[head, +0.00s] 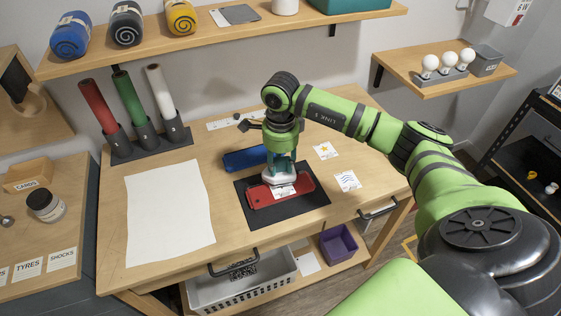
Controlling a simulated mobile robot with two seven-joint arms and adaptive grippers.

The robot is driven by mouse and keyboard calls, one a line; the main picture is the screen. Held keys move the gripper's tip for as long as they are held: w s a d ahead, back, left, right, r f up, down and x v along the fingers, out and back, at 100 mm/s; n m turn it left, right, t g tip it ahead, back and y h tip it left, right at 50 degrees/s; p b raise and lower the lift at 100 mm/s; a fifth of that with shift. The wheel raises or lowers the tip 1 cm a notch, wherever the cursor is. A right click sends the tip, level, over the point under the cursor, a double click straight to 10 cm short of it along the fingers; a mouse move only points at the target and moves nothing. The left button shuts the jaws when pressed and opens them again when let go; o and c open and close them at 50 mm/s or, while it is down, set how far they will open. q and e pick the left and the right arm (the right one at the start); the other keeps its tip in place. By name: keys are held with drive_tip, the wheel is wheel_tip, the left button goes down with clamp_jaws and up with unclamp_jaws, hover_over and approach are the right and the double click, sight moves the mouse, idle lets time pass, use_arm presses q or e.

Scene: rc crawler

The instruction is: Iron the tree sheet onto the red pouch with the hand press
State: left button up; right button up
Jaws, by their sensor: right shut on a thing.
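The red pouch (262,194) lies flat on a black mat (290,213) near the middle of the workbench. A small white sheet (284,191) lies on the pouch and is partly covered by the hand press (275,177). Its print cannot be made out. The hand press, teal with a pale base, is upright over the pouch and sheet. It looks to be resting on them, though exact contact is hard to tell. My right gripper (281,158) points down and is shut on the press. My left gripper is not in view.
A blue pouch (245,158) lies behind the mat. A star sheet (325,150) and a wavy-line sheet (347,181) lie to the right. A large white sheet (168,215) covers the bench's left part. Upright rolls (133,105) stand at the back left.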

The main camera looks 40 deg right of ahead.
drive_tip(key=shift+f+b, duration=0.5)
drive_tip(key=shift+f, duration=0.05)
idle(0.4)
drive_tip(key=shift+s+f, duration=0.15)
drive_tip(key=shift+f, duration=0.05)
idle(6.8)
